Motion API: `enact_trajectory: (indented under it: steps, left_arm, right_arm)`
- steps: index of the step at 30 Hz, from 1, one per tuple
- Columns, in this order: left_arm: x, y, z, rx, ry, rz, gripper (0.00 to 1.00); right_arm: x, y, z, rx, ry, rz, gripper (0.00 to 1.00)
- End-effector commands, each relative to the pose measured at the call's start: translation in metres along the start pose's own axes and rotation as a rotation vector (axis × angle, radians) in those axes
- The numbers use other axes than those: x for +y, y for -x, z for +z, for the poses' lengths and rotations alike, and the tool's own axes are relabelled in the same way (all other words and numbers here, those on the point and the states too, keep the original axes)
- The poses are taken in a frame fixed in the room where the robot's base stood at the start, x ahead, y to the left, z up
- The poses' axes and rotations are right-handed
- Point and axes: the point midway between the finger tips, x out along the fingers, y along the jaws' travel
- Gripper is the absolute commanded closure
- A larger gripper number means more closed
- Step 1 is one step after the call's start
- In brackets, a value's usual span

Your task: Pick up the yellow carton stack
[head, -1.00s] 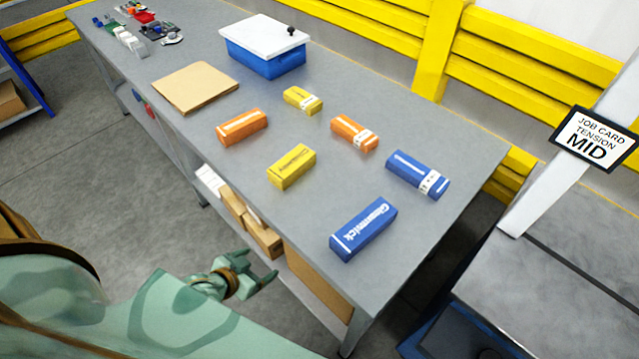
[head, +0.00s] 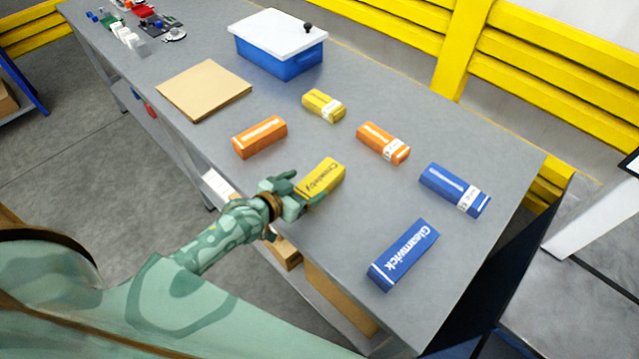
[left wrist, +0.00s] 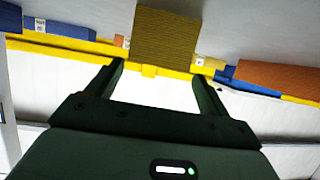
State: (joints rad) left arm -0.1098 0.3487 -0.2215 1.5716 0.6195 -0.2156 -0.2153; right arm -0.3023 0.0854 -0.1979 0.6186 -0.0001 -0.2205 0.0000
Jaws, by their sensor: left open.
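The nearer yellow carton stack (head: 323,180) lies on the grey table, with dark lettering on its top. A smaller yellow carton stack (head: 324,106) with a white band lies farther back. My left gripper (head: 300,190) is open at the near end of the nearer yellow stack. In the left wrist view, the ridged end of a yellow stack (left wrist: 166,35) stands ahead of the open fingers (left wrist: 157,75), roughly centred between them. I cannot tell whether the fingers touch it. My right gripper is not in view.
Orange stacks (head: 259,137) (head: 383,143) and blue stacks (head: 404,255) (head: 455,189) lie around the yellow ones on the table (head: 350,245). A brown cardboard sheet (head: 204,90) and a blue bin with a white lid (head: 277,52) are farther back.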

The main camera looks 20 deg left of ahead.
Motion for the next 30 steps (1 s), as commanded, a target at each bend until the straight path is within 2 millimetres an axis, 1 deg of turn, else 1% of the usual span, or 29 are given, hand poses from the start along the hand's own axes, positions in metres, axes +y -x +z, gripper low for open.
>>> enact_trajectory:
  steps: [1,3,6,9,14,15,17,18,20,21,30]
  left_arm:
    - [0.003,-0.01,0.001,0.002,0.002,0.001,0.2]
    - [0.005,-0.022,0.001,0.001,0.002,0.001,0.2]
    - [0.005,-0.035,0.002,0.0,0.0,0.001,0.2]
    - [0.004,-0.04,0.001,0.0,0.0,0.001,0.2]
    - [0.004,-0.04,0.0,0.0,-0.001,0.001,0.2]
    - [0.004,-0.04,0.0,0.0,-0.001,0.001,0.23]
    - [0.004,-0.04,0.0,0.0,-0.001,0.001,0.39]
    - [0.004,-0.04,0.0,0.0,-0.001,0.001,0.51]
    - [0.004,-0.04,0.0,0.0,-0.001,0.0,0.67]
    - [0.004,-0.04,0.0,0.0,-0.001,0.0,0.74]
    - [0.004,-0.039,-0.002,0.002,-0.001,0.0,0.74]
  right_arm:
    - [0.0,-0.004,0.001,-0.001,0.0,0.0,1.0]
    - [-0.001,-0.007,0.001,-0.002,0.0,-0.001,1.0]
    - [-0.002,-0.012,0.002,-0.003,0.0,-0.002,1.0]
    - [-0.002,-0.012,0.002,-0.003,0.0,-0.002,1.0]
    - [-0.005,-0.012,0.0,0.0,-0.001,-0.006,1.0]
    - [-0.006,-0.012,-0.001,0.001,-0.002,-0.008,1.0]
    - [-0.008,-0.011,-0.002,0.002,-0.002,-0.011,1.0]
    - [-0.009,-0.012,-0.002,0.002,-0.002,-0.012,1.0]
    - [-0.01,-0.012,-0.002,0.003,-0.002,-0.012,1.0]
    - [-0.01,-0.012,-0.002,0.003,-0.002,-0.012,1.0]
    - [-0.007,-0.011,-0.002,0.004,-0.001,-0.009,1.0]
